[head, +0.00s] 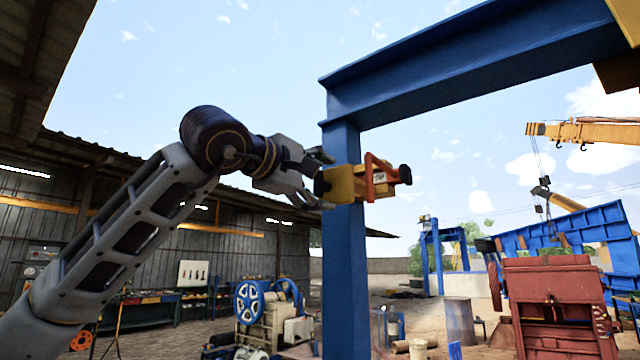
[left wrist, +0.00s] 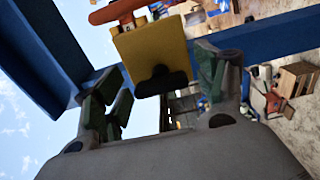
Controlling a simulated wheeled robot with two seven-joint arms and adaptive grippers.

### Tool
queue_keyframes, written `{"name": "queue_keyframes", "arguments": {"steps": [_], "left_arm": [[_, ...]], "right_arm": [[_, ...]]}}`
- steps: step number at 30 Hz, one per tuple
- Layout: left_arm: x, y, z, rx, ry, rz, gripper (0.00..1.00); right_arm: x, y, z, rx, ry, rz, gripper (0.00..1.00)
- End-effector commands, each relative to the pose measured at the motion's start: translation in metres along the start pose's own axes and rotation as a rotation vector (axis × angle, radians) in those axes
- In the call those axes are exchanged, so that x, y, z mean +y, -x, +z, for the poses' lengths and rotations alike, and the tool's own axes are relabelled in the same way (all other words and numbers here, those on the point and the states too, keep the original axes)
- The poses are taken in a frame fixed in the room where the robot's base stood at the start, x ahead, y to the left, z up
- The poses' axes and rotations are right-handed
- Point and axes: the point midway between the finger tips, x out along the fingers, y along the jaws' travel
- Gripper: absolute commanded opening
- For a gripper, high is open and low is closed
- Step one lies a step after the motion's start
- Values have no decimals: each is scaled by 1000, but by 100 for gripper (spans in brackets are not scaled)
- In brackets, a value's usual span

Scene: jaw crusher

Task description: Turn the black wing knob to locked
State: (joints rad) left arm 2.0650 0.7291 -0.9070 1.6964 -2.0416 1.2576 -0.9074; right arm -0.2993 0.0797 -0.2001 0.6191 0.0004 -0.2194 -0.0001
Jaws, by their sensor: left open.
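The black wing knob (left wrist: 163,82) sticks out from the near end of a yellow box (left wrist: 150,48) in the left wrist view. Its wing lies roughly crosswise in that picture, between my fingers and apart from both. In the head view the yellow box (head: 342,184) is mounted on a blue post, and the knob (head: 319,186) shows at its left end. My left gripper (head: 314,178) is open around the knob's end; it also shows in the left wrist view (left wrist: 160,84) with green-padded fingers spread. No lock marking is readable. My right gripper is not in view.
The blue post (head: 345,270) and overhead beam (head: 460,65) stand close beside the gripper. A red-orange handle (head: 369,178) and a second black part (head: 405,174) are at the box's right. Machines stand on the ground below. Open air surrounds the arm at left.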

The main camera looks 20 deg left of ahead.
Motion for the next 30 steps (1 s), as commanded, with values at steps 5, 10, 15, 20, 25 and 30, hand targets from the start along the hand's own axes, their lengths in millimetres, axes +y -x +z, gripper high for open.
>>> {"name": "queue_keyframes", "arguments": {"steps": [5, 10, 15, 20, 25, 30], "left_arm": [[0, 16, 0, 0, -1, 1, 71], [1, 38, 0, 1, -1, 2, 71], [0, 64, 0, 1, -2, 2, 71], [0, 87, 0, 0, -2, 2, 71], [0, 106, 0, 0, 0, 1, 71], [-1, 114, 0, 0, -1, 0, 71]], "right_arm": [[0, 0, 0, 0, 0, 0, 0], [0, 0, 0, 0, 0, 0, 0], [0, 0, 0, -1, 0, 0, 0], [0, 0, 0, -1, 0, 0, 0], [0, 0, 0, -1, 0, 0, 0], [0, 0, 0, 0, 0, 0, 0]]}}
